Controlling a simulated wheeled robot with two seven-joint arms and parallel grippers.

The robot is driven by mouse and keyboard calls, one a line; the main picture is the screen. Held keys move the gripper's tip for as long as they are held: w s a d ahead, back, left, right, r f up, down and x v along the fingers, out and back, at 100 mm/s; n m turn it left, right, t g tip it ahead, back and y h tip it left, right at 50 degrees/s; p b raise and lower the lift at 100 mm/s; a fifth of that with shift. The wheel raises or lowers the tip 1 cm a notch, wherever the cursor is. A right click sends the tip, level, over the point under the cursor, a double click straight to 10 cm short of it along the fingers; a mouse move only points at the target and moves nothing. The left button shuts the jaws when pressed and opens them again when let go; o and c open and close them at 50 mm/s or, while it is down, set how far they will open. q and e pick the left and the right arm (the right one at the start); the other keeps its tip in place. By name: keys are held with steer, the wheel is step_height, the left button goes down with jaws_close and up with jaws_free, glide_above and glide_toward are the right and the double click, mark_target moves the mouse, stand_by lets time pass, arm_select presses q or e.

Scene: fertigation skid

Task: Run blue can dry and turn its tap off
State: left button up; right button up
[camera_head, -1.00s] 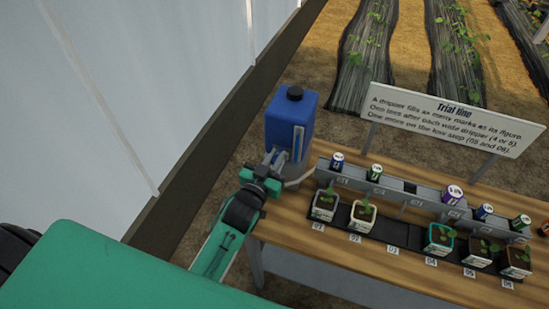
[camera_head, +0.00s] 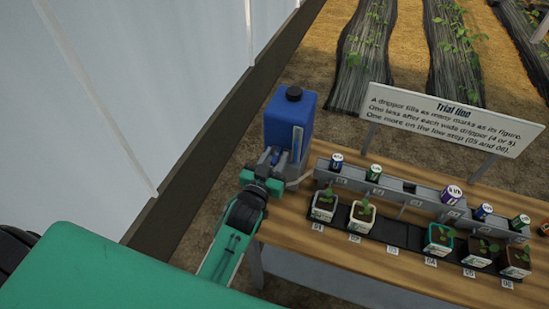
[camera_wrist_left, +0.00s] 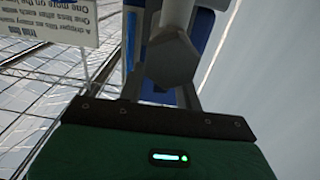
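The blue can (camera_head: 290,124) stands upright at the left end of the wooden bench, with a black cap on top and a pale level strip on its side. My left gripper (camera_head: 275,157) is at the can's lower front. Its fingers stand apart. In the left wrist view a grey tap part (camera_wrist_left: 172,62) lies between the fingers of my left gripper (camera_wrist_left: 165,75), with the blue can behind it; contact with it is not clear. The tap's setting and the liquid level cannot be read. My right gripper is not in view.
The bench (camera_head: 330,258) carries a grey rail (camera_head: 395,188) with several small coloured cans. Several potted seedlings stand before it on a black stepped strip. A "Trial line" sign (camera_head: 445,118) stands behind. A pale wall (camera_head: 150,80) runs along the left.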

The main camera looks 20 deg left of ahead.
arm_select(q)
steer(key=shift+s+f, duration=0.2)
steer(key=shift+s, duration=0.4)
steer(key=s+a+b, duration=0.1)
steer(key=s+b, duration=0.2)
steer(key=s, duration=0.9)
steer(key=shift+s+r+b, duration=0.15)
steer(key=shift+s+b, duration=0.2)
